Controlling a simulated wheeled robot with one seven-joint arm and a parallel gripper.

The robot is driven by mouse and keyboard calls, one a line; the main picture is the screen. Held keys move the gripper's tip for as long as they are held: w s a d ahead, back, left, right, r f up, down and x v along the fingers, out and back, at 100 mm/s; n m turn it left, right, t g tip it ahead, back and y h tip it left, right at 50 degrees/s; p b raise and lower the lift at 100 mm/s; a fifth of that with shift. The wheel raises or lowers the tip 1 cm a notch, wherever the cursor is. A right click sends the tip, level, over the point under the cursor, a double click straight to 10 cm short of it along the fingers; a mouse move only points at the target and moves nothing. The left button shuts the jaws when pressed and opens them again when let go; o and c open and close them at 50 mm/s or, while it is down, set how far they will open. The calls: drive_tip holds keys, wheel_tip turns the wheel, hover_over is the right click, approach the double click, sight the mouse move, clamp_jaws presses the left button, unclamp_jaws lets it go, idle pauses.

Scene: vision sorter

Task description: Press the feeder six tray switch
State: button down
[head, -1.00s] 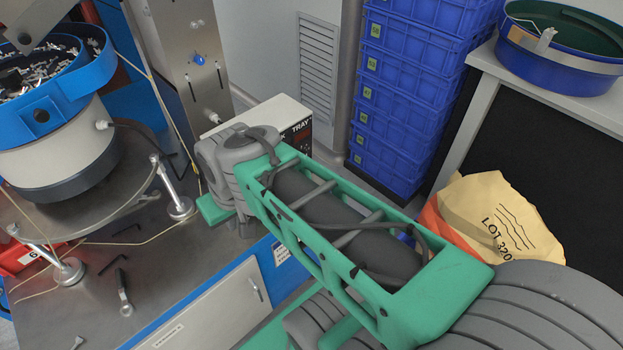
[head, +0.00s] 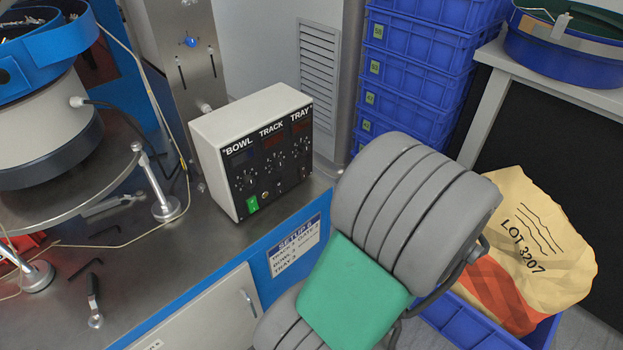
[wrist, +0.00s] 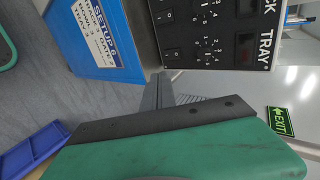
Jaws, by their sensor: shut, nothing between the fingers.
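The feeder control box (head: 262,152) is a white box with a black front panel, standing on the metal bench near its front edge. Its panel is marked BOWL, TRACK and TRAY, with knobs, small displays and a green switch (head: 252,204) under BOWL. In the wrist view the panel (wrist: 215,30) appears turned sideways at the top right, with TRAY lettering. My gripper (wrist: 158,92) is shut and empty, its grey fingers pointing up toward the panel's lower edge. In the head view my arm hides the gripper.
A setup label (head: 295,245) is on the blue bench edge below the box. The bowl feeder (head: 45,125) stands left, with a tool (head: 94,302) lying on the bench. Blue crates (head: 425,60) are stacked behind. A LOT 3207 bag (head: 530,245) lies in a blue bin at right.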

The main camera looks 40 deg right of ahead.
drive_tip(key=b, duration=0.2)
approach(303, 172)
drive_tip(key=w+f, duration=0.4)
drive_tip(key=f, duration=0.1)
drive_tip(key=shift+f, duration=0.1)
drive_tip(key=shift+w, duration=0.5)
drive_tip(key=shift+w, duration=0.1)
drive_tip(key=shift+w+r+p, duration=0.1)
drive_tip(key=shift+r+p, duration=0.75)
drive_tip(key=shift+p, duration=0.1)
